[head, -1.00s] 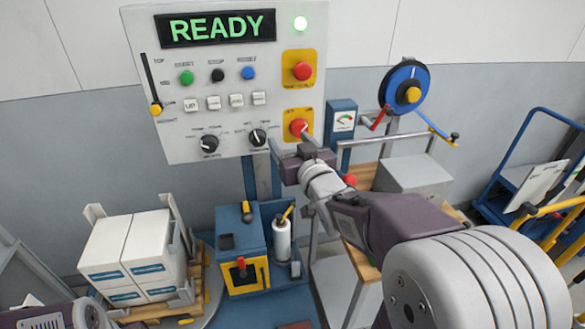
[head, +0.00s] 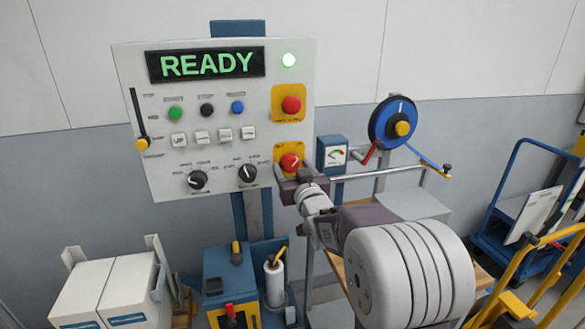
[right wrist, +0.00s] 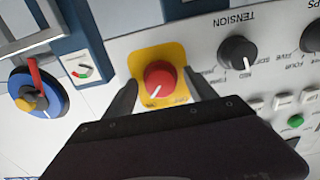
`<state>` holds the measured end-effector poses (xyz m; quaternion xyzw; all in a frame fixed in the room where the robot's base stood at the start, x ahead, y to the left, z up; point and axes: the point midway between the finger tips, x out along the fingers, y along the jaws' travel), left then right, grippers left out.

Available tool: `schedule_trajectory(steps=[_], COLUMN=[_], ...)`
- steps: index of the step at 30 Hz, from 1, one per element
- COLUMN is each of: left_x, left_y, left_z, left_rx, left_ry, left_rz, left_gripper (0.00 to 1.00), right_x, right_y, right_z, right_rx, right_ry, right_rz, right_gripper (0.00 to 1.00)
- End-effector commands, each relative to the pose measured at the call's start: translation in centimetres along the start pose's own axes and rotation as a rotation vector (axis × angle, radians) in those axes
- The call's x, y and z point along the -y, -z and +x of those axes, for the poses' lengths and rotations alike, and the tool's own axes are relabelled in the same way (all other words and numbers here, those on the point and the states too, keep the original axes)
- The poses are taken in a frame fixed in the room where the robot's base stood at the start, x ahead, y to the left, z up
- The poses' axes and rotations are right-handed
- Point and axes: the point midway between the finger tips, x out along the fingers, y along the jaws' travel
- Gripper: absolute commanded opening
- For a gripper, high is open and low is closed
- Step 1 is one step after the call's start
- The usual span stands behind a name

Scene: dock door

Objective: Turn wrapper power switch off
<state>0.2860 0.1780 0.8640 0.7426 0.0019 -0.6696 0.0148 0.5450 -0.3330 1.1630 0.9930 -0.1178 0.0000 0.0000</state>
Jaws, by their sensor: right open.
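The power switch appears to be the red rotary knob (head: 290,161) on the lower yellow plate, with a white pointer mark. It also shows in the right wrist view (right wrist: 160,79), with its white line slanting. My right gripper (right wrist: 161,88) is open, one finger on either side of the knob. I cannot tell whether the fingers touch it. In the head view the right gripper (head: 289,172) is just below the knob. My left gripper is out of view.
A red button (head: 291,104) on another yellow plate is above the knob. The black tension dial (head: 247,174) is to its left, the gauge box (head: 332,154) to its right. A blue reel (head: 397,122) stands further right. White boxes (head: 105,290) are at lower left.

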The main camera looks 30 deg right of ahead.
Motion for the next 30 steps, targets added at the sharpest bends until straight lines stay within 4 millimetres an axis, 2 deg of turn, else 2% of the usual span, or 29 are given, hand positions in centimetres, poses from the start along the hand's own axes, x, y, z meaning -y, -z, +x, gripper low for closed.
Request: schedule_trajectory(steps=[6,12,13,23,30], left_x=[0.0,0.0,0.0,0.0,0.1], left_y=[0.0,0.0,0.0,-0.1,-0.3], left_z=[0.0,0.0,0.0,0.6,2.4], left_rx=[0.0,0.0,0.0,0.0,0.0], left_ry=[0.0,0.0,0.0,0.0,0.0], left_rz=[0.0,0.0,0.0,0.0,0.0], left_gripper=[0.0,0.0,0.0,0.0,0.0], right_x=[0.0,0.0,0.0,0.0,0.0], right_y=[0.0,0.0,0.0,-0.1,-0.3], right_z=[0.1,0.1,0.0,0.0,0.0], right_rx=[0.0,0.0,0.0,-0.002,-0.004], right_ry=[0.0,0.0,0.0,0.0,0.0], right_rz=[0.0,0.0,0.0,-0.038,-0.186], right_gripper=[0.65,0.09,0.03,0.03,0.03])
